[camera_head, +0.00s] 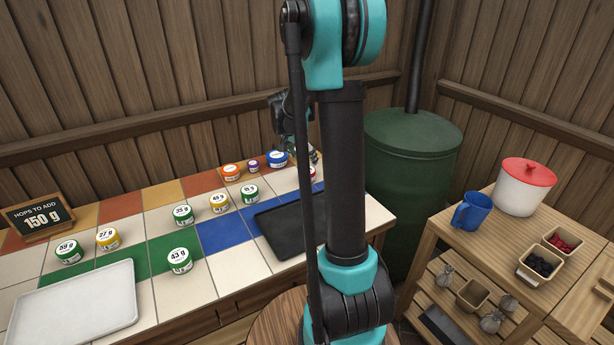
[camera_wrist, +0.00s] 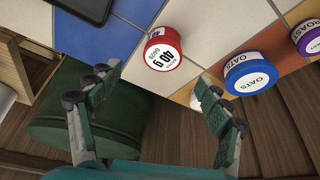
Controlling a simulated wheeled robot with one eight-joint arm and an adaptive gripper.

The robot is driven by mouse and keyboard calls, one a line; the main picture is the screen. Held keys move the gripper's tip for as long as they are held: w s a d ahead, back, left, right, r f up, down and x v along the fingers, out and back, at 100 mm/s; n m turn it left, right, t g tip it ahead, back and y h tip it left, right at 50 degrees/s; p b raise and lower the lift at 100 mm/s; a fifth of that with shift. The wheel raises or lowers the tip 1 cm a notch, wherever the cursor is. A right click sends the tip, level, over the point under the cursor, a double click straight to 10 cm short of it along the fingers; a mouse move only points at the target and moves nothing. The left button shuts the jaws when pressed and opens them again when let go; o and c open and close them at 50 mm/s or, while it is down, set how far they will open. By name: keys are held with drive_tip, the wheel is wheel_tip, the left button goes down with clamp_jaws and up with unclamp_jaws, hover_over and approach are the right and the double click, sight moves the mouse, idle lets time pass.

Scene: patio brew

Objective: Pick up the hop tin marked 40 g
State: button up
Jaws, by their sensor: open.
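The tin marked 40 g (camera_wrist: 163,50) has a red rim and a white label and stands on a pale tile at the counter's edge. Small print on its label is hard to read. In the head view a red tin (camera_head: 313,173) shows partly behind my arm. My gripper (camera_wrist: 158,80) is open and empty, its fingers spread below the tin in the wrist view, with the tin ahead of the gap between them. In the head view my gripper (camera_head: 292,140) is small and partly hidden by my arm.
A blue tin marked OATS (camera_wrist: 250,74) stands just right of the 40 g tin. A dark tray (camera_head: 280,228) lies on the near side. Several other tins, a white tray (camera_head: 75,310) and a sign reading 150 g (camera_head: 40,218) share the counter. A green barrel (camera_head: 415,150) stands beyond its edge.

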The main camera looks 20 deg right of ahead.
sight(307, 170)
drive_tip(key=x, duration=0.3)
drive_tip(key=shift+d+f, duration=0.15)
drive_tip(key=shift+f, duration=0.2)
drive_tip(key=shift+x, duration=2.6)
drive_tip(key=shift+w, duration=0.15)
drive_tip(key=c, duration=1.2)
drive_tip(key=shift+c, duration=0.2)
